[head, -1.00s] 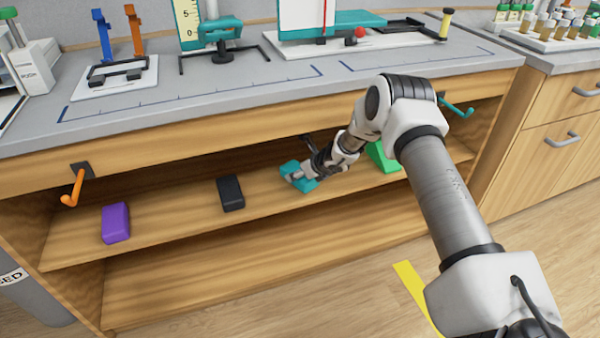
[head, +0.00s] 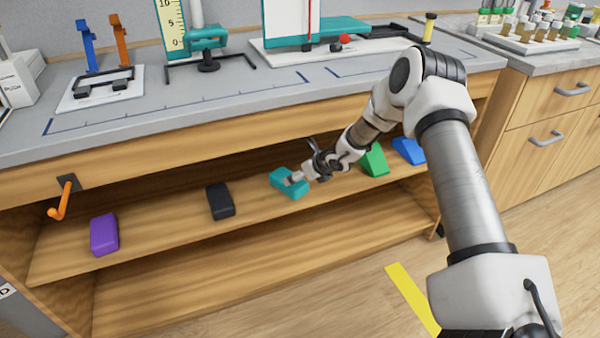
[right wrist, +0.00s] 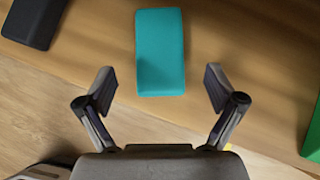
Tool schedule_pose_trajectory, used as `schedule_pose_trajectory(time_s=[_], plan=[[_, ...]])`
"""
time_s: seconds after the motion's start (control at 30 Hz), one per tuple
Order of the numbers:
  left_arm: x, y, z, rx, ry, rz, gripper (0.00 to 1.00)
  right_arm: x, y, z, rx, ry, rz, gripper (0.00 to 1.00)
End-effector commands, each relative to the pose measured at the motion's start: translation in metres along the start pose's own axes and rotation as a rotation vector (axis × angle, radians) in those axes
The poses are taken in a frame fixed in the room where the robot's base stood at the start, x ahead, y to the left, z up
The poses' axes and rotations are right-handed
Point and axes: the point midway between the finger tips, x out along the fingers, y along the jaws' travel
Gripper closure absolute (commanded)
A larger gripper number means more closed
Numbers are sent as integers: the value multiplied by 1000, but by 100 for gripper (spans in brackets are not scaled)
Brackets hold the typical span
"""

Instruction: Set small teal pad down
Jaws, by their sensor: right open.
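The small teal pad (head: 289,184) lies on the wooden shelf under the bench top, between the black block and the green wedge. In the right wrist view the teal pad (right wrist: 160,52) lies flat just beyond the fingertips. My right gripper (right wrist: 160,84) is open, its fingers wide apart on either side of the pad's near end and not touching it. In the head view the right gripper (head: 303,178) is at the pad's right end and hides a little of it. My left gripper is not in view.
On the shelf (head: 160,225) stand a purple block (head: 104,234), a black block (head: 220,201), a green wedge (head: 375,160) and a blue block (head: 409,150). An orange hook (head: 62,197) sticks out at the left. The bench top overhangs the shelf.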

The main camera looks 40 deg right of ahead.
Motion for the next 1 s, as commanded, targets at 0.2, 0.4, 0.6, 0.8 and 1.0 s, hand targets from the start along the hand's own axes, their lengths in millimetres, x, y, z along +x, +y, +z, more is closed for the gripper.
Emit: schedule_pose_trajectory(time_s=[0.2,0.4,0.6,0.8,1.0], plan=[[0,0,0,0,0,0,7,-6,28,-33,-127,101,51,7],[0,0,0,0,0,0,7,-29,120,-191,-823,534,326,7],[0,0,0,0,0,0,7,-104,175,-326,-1946,703,785,7],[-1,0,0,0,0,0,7,-149,246,-369,-2634,257,1093,7],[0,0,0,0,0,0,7,-160,267,-375,-2739,90,1134,7]])
